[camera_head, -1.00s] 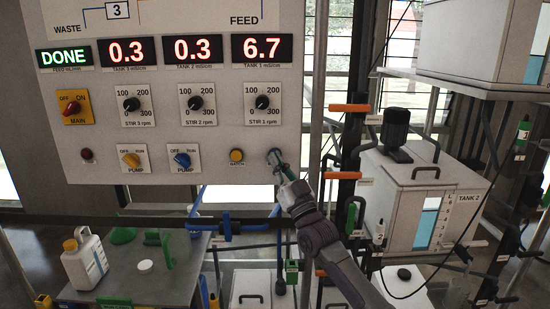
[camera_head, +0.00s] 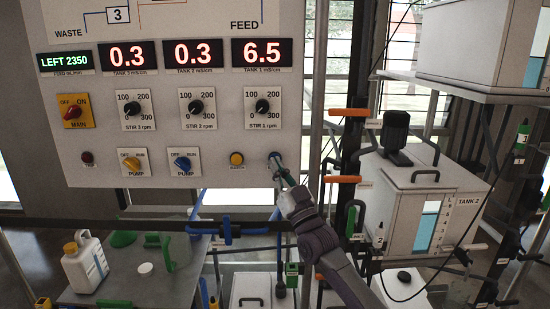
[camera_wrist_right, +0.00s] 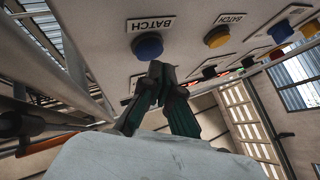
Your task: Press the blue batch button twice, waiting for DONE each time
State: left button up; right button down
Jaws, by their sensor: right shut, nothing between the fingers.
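The blue batch button (camera_wrist_right: 148,46) sits under a BATCH label on the panel (camera_head: 210,120) in the right wrist view. My right gripper (camera_wrist_right: 163,78) is shut and empty, its tips just below the button in that view; I cannot tell whether they touch it. In the head view the right gripper (camera_head: 279,166) points up at the panel's lower right and partly hides the blue button. My left gripper is out of view.
A yellow button (camera_head: 237,159) also labelled BATCH sits left of the blue one. Pump switches (camera_head: 182,163) and stir knobs (camera_head: 263,107) share the panel. A vertical frame post with orange-handled valves (camera_head: 343,179) and a tank (camera_head: 415,200) stand close on the right.

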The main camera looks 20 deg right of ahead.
jog(key=shift+s, duration=0.25)
jog(key=s+p, duration=0.1)
jog(key=s+a+p, duration=0.1)
jog(key=s, duration=0.1)
jog(key=s+p, duration=0.1)
jog(key=shift+s+a+p, duration=0.25)
jog(key=shift+s+p, duration=0.05)
jog(key=shift+s, duration=0.1)
dwell(0.5)
